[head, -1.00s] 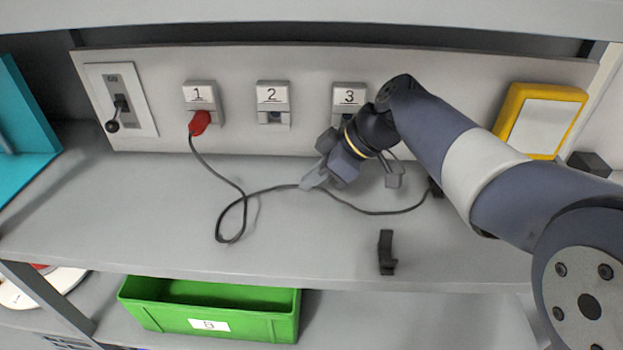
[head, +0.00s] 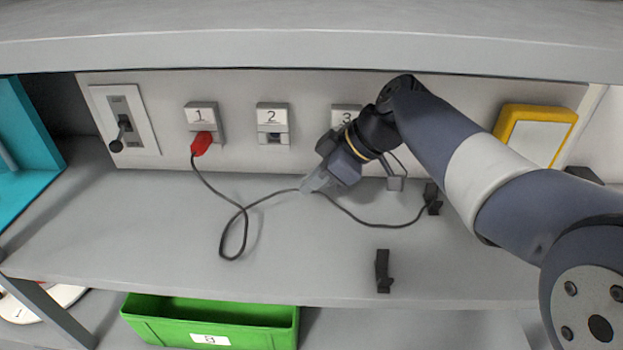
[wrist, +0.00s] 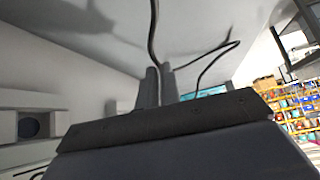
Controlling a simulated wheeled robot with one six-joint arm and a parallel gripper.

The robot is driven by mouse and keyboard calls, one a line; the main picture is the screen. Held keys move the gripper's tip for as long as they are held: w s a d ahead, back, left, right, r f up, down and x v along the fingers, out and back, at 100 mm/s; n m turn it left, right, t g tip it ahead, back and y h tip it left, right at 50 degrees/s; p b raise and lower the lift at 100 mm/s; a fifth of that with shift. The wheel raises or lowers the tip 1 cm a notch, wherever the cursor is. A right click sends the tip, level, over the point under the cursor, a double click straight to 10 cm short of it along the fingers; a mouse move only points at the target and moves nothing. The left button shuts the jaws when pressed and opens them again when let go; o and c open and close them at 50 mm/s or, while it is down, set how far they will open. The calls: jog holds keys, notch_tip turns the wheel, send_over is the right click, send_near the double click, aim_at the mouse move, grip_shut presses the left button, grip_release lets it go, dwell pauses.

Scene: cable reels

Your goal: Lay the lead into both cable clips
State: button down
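The lead is a thin black cable (head: 375,222) with a red plug (head: 201,144) in socket 1. It drops to the shelf, makes a loop, passes my gripper (head: 308,188) and runs right to a black clip (head: 433,198) beside my arm. I cannot tell whether it sits inside that clip. A second black clip (head: 383,271) stands near the shelf's front edge, apart from the lead. My gripper is shut on the lead, below socket 3. In the wrist view the fingers (wrist: 157,86) are close together with the lead (wrist: 153,40) running into them.
Sockets 1, 2 (head: 273,124) and 3 (head: 345,117) line the back panel, with a lever switch (head: 124,121) at left and a yellow-framed plate (head: 535,135) at right. An upper shelf (head: 300,40) overhangs. A green bin (head: 250,313) sits below.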

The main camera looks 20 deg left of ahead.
jog(key=shift+n+g, duration=0.3)
jog(key=shift+n, duration=0.1)
jog(key=shift+s+d+b, duration=0.85)
jog(key=shift+s+d, duration=0.75)
jog(key=shift+d, duration=0.75)
jog(key=shift+s+d+b, duration=0.9)
jog(key=shift+s+d, duration=0.65)
jog(key=shift+d, duration=0.75)
jog(key=shift+s+d+b, duration=0.85)
jog(key=shift+s+d, duration=0.75)
jog(key=shift+d, duration=0.75)
jog(key=shift+w+n+g, duration=0.1)
jog(key=shift+n+g, duration=0.2)
jog(key=shift+n, duration=0.2)
jog(key=shift+f, duration=0.2)
